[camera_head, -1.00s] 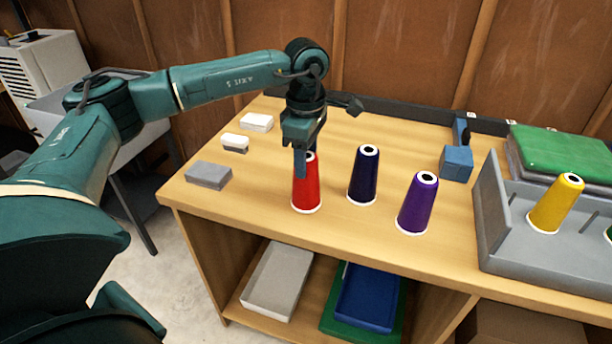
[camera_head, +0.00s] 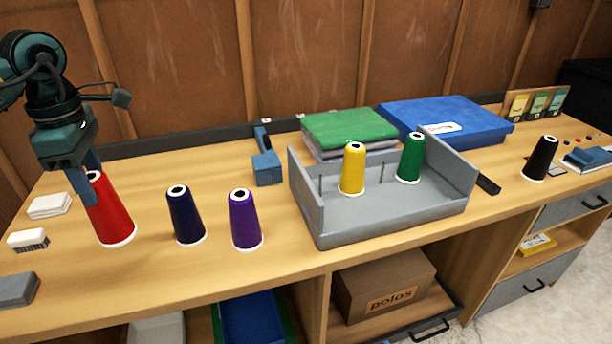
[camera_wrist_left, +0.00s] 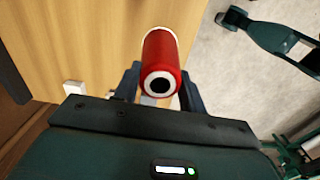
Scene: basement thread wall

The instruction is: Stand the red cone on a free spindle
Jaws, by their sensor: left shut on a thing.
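The red cone (camera_head: 113,222) is at the left of the bench, tilted in the head view, its white-rimmed base low over or on the wood; I cannot tell which. My left gripper (camera_head: 88,185) is shut on its upper part from above. The wrist view shows the red cone (camera_wrist_left: 160,58) between the fingers, its open top facing the camera. A grey tray (camera_head: 335,232) holds a yellow cone (camera_head: 353,168) and a green cone (camera_head: 410,158). A bare thin spindle (camera_head: 321,186) stands left of the yellow cone; another bare spindle (camera_head: 381,172) stands between the two cones. My right gripper is out of view.
A navy cone (camera_head: 186,215) and a purple cone (camera_head: 245,220) stand between the red cone and the tray. Green (camera_head: 350,130) and blue (camera_head: 445,118) stacks are behind the tray. A black cone (camera_head: 541,158) stands farther right.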

